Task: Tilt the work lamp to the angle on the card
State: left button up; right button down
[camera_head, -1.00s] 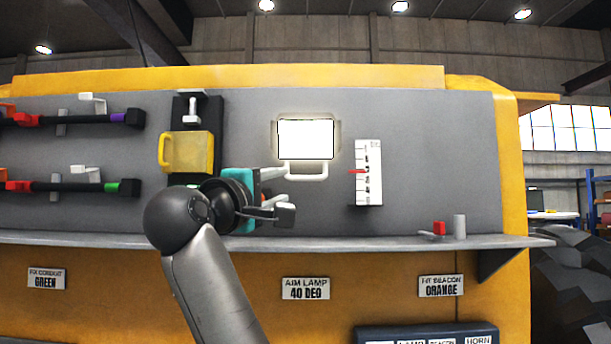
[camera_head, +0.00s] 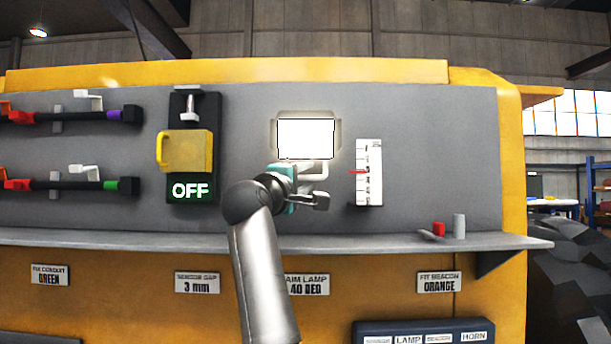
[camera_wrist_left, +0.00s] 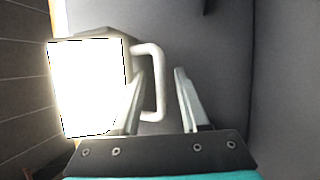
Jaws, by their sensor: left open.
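The work lamp (camera_head: 305,138) is a bright white square in a grey frame on the panel, with a pale handle (camera_head: 318,172) below it. The lamp also shows in the left wrist view (camera_wrist_left: 90,88), with its handle (camera_wrist_left: 158,80). My left gripper (camera_wrist_left: 160,100) is open; one finger overlaps the handle loop in view and the other is past its outer bar. I cannot tell whether either touches. In the head view the gripper (camera_head: 318,186) is at the handle and partly covers it. The card (camera_head: 307,285) reads AIM LAMP 40 DEG. A scale (camera_head: 369,172) with a red pointer stands right of the lamp.
A yellow cover (camera_head: 186,151) with a green OFF display (camera_head: 190,190) is to the left. Conduits with coloured ends are further left.

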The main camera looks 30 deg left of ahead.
pick_arm(q)
grip_shut()
dwell(0.3)
dwell(1.1)
